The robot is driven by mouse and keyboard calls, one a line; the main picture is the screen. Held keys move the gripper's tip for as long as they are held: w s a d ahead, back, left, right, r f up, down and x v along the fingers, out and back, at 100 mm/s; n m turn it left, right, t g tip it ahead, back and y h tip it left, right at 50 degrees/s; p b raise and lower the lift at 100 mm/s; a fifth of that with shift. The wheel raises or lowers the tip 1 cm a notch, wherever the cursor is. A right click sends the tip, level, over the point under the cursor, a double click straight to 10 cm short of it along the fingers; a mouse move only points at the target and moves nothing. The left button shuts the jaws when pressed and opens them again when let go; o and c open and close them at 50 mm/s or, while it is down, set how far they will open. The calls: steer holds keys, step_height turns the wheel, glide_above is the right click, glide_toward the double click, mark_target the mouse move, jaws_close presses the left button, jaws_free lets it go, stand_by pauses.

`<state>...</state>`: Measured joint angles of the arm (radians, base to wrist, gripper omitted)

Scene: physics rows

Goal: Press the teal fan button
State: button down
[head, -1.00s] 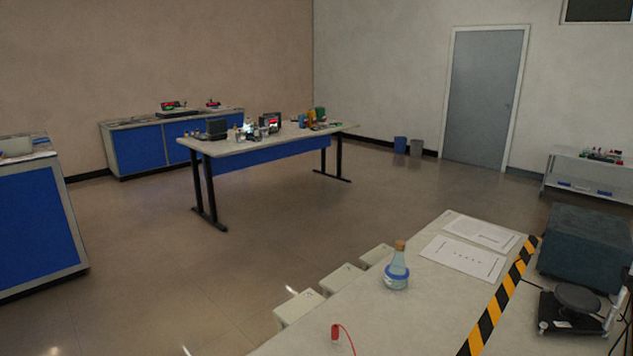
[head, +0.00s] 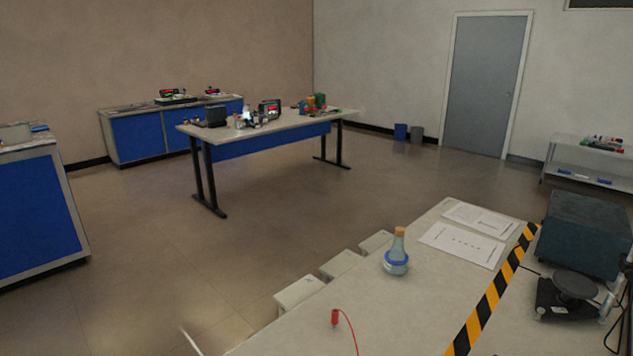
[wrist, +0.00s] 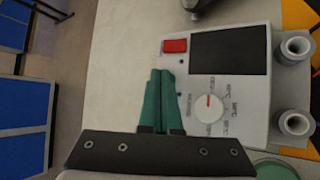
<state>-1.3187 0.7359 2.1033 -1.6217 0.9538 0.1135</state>
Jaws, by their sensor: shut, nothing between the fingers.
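My gripper (wrist: 161,74) shows in the wrist view with its two teal fingers together and nothing between them. The panel also has a dark display (wrist: 229,53) and a white dial (wrist: 208,107) with a red mark. No teal fan button can be made out in either view. A round green thing (wrist: 276,169), partly cut off, lies at the lower right. My gripper is not in the head view.
Two grey cylindrical posts (wrist: 294,47) stand right of the panel. The bench between is bare.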

steer(key=shift+r, duration=0.55)
step_height(320, 180, up, 6)
stand_by(0.3)
